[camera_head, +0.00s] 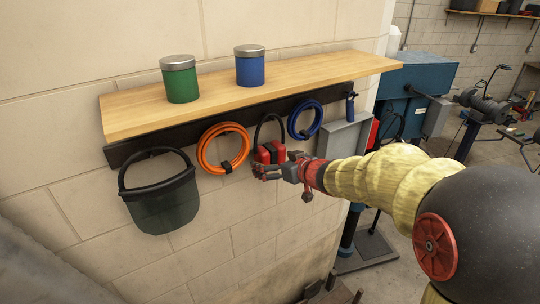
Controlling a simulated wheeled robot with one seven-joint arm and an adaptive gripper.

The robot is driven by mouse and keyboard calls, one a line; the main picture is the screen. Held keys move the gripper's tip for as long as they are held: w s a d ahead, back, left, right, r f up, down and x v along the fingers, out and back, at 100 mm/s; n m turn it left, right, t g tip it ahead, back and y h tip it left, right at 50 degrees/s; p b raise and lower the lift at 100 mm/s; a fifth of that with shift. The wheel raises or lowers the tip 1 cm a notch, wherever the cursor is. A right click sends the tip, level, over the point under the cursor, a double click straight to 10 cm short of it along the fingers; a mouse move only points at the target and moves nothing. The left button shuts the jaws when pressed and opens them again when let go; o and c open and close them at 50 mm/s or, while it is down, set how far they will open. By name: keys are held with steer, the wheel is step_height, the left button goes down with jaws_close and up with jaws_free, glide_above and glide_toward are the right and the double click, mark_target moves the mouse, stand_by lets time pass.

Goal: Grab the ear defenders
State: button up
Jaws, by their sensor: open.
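The ear defenders (269,151) hang from the dark rail under the wooden shelf, near the middle of the view. They have red cups and a black headband that arches up to the rail. My gripper (262,170) is in front of the lower part of the cups and hides some of them. It is open. I cannot tell whether its fingers touch the cups. My arm reaches in from the right.
On the rail (180,135), a dark bucket (163,205) and an orange cable coil (203,153) hang left of the ear defenders. A blue coil (293,121) hangs close to their right. Green (180,82) and blue (250,68) cans stand on the shelf (320,72) above.

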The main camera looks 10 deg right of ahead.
steer(key=shift+x, duration=1.05)
steer(key=shift+d+r, duration=0.1)
steer(key=shift+s, duration=0.1)
steer(key=shift+c, duration=1.3)
steer(key=c, duration=1.2)
